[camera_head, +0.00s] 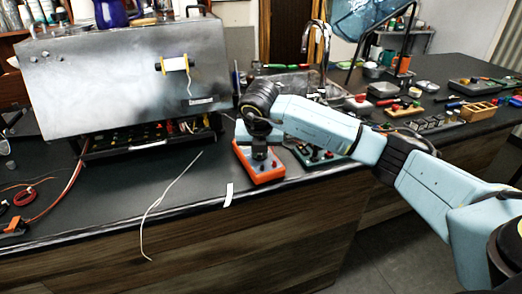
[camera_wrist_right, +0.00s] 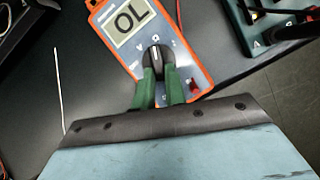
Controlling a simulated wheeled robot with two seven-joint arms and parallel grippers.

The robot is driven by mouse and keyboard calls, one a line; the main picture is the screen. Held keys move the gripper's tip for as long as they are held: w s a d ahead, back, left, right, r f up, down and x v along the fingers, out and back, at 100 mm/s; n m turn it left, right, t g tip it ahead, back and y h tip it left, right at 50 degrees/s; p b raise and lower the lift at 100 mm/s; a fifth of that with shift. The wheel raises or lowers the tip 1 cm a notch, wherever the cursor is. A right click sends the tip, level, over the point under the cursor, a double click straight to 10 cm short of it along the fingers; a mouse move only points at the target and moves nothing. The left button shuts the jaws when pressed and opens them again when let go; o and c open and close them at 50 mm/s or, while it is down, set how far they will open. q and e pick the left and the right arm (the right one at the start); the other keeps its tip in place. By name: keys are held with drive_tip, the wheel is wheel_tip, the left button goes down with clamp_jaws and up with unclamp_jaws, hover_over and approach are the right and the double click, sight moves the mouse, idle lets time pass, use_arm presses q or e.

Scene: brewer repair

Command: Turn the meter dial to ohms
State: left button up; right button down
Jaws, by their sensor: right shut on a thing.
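The orange-edged meter (camera_head: 262,175) lies on the dark counter near its front edge. In the right wrist view the meter (camera_wrist_right: 192,58) shows a grey face and a display (camera_wrist_right: 129,20) with large characters that look like "OL". Its black dial (camera_wrist_right: 157,57) carries a pale pointer mark directed up toward the display side, near the printed symbols. My right gripper (camera_head: 259,147) reaches down over the meter. In the wrist view its green fingers (camera_wrist_right: 161,82) are shut on the dial from both sides. The fingers hide part of the lower face. My left gripper is not in view.
A large metal brewer (camera_head: 120,75) with an open lower tray stands at the left. A dark green board (camera_head: 318,155) sits right beside the meter. A white strip (camera_head: 229,194) and a thin pale wire (camera_head: 165,195) lie near the front edge. The counter left of the meter is mostly clear.

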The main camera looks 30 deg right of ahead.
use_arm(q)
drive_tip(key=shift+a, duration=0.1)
use_arm(e)
drive_tip(key=shift+w+a+m, duration=0.1)
drive_tip(key=shift+m, duration=0.4)
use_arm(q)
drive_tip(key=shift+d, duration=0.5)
use_arm(e)
drive_tip(key=c, duration=1.4)
unclamp_jaws()
drive_tip(key=shift+c, duration=0.2)
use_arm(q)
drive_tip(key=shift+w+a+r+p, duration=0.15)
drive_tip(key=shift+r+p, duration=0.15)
use_arm(e)
drive_tip(key=v, duration=1.3)
drive_tip(key=shift+r, duration=0.25)
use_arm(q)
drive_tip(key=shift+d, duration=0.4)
use_arm(e)
drive_tip(key=shift+a, duration=0.1)
